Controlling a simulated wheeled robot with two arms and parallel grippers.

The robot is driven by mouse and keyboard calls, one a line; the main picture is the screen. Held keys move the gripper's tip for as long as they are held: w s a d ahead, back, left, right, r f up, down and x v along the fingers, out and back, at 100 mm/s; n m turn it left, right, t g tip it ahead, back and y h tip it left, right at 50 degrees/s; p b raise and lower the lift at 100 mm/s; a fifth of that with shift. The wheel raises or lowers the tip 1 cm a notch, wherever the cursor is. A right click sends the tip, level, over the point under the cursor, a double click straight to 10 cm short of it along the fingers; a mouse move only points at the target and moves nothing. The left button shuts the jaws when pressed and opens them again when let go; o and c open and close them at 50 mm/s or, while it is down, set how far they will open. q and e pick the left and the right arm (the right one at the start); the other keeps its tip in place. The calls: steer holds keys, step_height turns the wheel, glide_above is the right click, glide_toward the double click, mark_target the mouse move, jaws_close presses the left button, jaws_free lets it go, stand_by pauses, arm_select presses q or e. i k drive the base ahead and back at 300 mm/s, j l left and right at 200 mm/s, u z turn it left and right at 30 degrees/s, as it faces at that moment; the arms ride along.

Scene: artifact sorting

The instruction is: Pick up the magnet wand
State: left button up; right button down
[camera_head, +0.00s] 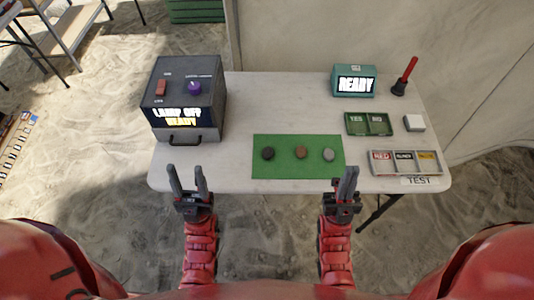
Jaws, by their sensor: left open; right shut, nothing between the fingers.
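The magnet wand (409,71) has a red handle and a dark round base. It stands tilted to the right at the back right of the table (290,95), next to a teal box. My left gripper (188,180) is open and empty at the table's front edge, below the grey box. My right gripper (347,182) is shut with nothing in it, at the front edge near the green mat's right corner. Both grippers are well apart from the wand.
A grey lamp box (186,100) stands at the left. The green mat (262,168) bears three round pieces. At the right are a teal READY box (354,80), a green YES/NO tray (369,134), a white block (414,122) and a three-part tray (405,172). The table's back middle is clear.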

mark_target(415, 59)
steer(key=i+z, duration=0.1)
steer(key=z, duration=0.25)
steer(key=l+z, duration=0.15)
steer(key=z, duration=0.15)
steer(key=i+z, duration=0.15)
steer(key=z, duration=0.2)
